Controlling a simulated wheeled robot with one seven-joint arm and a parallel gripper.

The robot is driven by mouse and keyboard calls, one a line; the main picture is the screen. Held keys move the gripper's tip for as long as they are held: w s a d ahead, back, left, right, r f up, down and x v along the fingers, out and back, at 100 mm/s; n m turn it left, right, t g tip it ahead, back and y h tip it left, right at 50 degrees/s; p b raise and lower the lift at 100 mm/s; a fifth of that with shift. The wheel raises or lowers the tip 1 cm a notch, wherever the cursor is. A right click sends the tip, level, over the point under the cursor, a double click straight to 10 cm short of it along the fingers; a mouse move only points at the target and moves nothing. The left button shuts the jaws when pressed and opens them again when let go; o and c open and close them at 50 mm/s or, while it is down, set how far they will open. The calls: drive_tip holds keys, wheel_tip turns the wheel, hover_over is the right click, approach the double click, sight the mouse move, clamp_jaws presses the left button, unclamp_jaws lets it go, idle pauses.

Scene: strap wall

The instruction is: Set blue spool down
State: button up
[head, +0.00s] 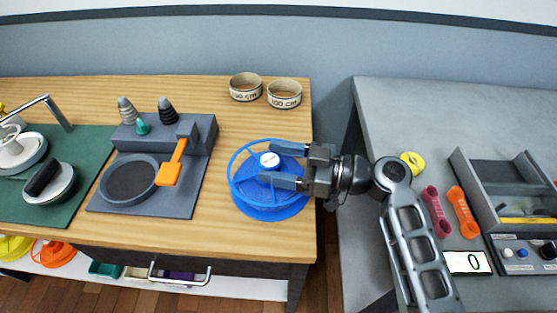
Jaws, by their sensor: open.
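The blue spool (268,208) rests on the wooden table near its right edge. It has a ring-shaped rim and a pale round hub at its top. My gripper (283,167) reaches in from the right, just over the spool. From this view I cannot tell whether a finger touches the hub. The fingers hide part of the spool's right side.
Two cream measuring-tape rings (284,94) stand behind the spool. A dark station (188,193) with an orange paddle (173,165) is to the left. A gap separates the wooden table from the grey table (385,105), which holds a yellow ring (413,163) and a tray (510,192).

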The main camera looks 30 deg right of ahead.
drive_tip(key=shift+r+p, duration=0.25)
drive_tip(key=shift+p, duration=0.1)
drive_tip(key=b+v, duration=0.2)
drive_tip(key=v, duration=0.4)
drive_tip(key=shift+s+d+f, duration=0.1)
drive_tip(key=shift+f, duration=0.1)
drive_tip(key=shift+s+d+r, duration=0.15)
drive_tip(key=shift+s+d, duration=0.25)
drive_tip(key=shift+s, duration=0.05)
